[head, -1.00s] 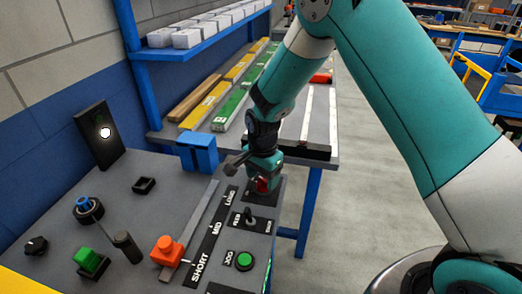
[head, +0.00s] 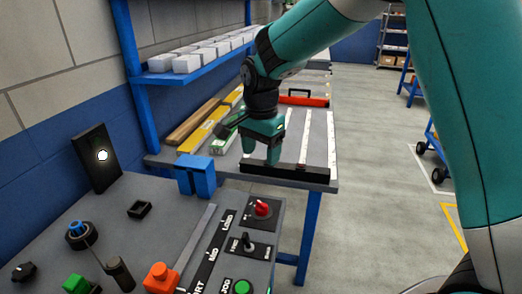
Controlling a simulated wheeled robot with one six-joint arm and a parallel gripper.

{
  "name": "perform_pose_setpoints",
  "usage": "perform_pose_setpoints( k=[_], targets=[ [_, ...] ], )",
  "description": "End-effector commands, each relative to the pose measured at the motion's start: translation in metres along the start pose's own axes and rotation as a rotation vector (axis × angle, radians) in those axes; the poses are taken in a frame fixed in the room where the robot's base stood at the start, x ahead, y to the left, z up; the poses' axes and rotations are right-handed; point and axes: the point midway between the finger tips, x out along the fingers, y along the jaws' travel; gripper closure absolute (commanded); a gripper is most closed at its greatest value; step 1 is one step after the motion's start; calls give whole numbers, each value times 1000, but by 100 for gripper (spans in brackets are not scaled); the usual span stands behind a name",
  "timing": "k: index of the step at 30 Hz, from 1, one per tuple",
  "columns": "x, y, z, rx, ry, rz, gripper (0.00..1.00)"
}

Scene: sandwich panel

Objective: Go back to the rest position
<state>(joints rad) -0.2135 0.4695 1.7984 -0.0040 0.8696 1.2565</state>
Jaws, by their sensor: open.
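My gripper (head: 260,158) is in the head view, raised above the near end of the table behind the panel. It points downward and is open, with nothing seen between its fingers. The sandwich panel (head: 150,235) lies in the lower left. Its red knob (head: 262,207) stands clear on a black plate at the right edge, in front of and below my gripper. A small black toggle switch (head: 247,241) and a green button (head: 242,287) sit nearer on the panel.
A black bar (head: 285,172) edges the table behind. Coloured strips and a red-handled item (head: 304,98) lie on it.

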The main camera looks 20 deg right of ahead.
Motion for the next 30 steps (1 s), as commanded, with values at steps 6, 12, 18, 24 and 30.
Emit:
perform_pose_setpoints(
  k=[6, 12, 18, 24, 30],
  targets=[
    [0, 0, 0, 0, 0, 0, 36],
    [-8, 8, 8, -74, -10, -13, 36],
    [-44, 59, 58, -524, -61, -97, 36],
    [-69, 135, 123, -1106, -97, -236, 36],
    [-73, 192, 167, -1505, -94, -355, 36]
  ],
)
